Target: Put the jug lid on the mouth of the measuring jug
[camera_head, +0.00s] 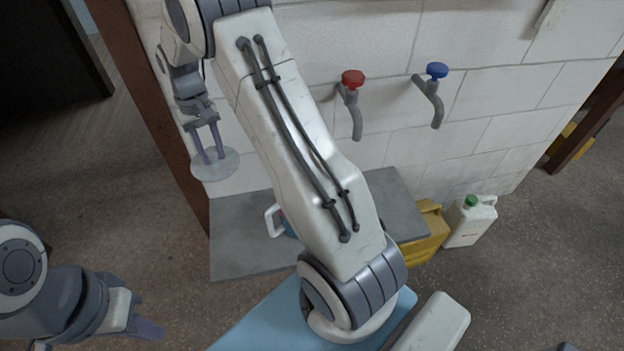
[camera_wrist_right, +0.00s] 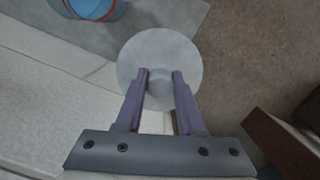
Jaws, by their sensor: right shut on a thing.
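The jug lid (camera_head: 227,165) is a pale round disc with a small knob. My right gripper (camera_head: 213,158) is shut on the lid's knob and holds the disc in the air at the left end of the wall. The lid also shows in the right wrist view (camera_wrist_right: 160,48), with its knob between the fingertips. The measuring jug (camera_head: 270,219) stands on the grey slab; its white handle and a bit of blue show, and my right arm hides the rest. Part of its blue body with a red line shows in the wrist view (camera_wrist_right: 108,12). My left gripper (camera_head: 145,322) is low at the left, away from both.
A red-handled tap (camera_head: 352,79) and a blue-handled tap (camera_head: 437,71) stick out of the white block wall above the grey slab (camera_head: 240,254).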

